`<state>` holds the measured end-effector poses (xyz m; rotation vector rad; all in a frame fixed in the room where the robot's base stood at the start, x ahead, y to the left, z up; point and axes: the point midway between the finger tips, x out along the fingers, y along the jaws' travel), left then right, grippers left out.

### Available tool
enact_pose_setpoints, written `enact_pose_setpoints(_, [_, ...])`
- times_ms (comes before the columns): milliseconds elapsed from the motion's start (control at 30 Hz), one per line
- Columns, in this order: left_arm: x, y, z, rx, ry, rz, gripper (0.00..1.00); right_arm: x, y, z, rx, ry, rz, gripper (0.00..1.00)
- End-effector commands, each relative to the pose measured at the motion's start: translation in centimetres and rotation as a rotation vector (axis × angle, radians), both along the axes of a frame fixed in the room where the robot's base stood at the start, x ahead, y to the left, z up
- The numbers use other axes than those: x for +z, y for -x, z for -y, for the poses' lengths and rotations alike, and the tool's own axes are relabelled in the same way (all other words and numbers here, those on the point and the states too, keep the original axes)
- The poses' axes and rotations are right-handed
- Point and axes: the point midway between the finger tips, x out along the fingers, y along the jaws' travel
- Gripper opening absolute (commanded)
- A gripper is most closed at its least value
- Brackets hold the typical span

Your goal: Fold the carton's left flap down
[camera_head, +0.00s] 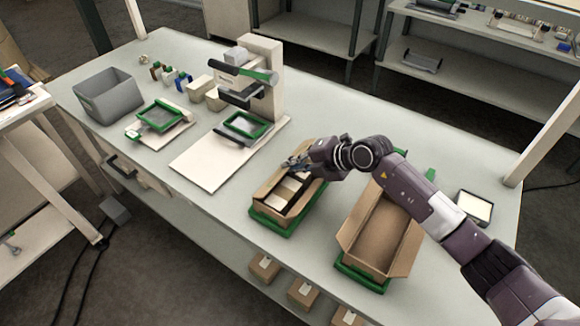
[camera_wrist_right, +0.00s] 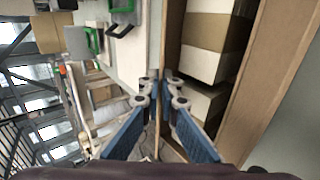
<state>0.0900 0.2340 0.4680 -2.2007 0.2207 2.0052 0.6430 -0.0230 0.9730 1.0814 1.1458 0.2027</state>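A brown carton (camera_head: 262,208) stands in a green holder (camera_head: 272,226) near the table's front edge, its top open. Pale and brown boxes (camera_head: 286,191) lie inside; they also show in the wrist view (camera_wrist_right: 207,50). My right gripper (camera_head: 290,164) is at the far left part of this carton's rim. In the wrist view its fingertips (camera_wrist_right: 157,78) are close together, with a thin cardboard edge (camera_wrist_right: 170,40) running between them. Whether they press on it I cannot tell. Part of the carton's far end is hidden behind the gripper. My left gripper is not in view.
A second, empty carton (camera_head: 378,235) with open flaps stands to the right under my right arm.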

Motion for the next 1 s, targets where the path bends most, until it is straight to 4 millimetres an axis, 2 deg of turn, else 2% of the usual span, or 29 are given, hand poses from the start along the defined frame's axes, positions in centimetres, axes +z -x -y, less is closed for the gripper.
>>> enact_pose_setpoints(200, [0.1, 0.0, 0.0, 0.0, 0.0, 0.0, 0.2, 0.1, 0.0, 0.1, -0.001, 0.001, 0.0, 0.0])
enact_pose_setpoints(400, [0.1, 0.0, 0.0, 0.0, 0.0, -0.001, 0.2, 0.1, 0.0, 0.1, 0.0, 0.002, 0.001, 0.2])
enact_pose_setpoints(767, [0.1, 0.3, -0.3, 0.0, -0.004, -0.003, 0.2, 0.4, 0.2, 0.4, -0.001, 0.002, 0.001, 0.2])
enact_pose_setpoints(1000, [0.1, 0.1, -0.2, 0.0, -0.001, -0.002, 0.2, 2.9, 2.0, 3.0, 0.0, 0.004, 0.002, 0.2])
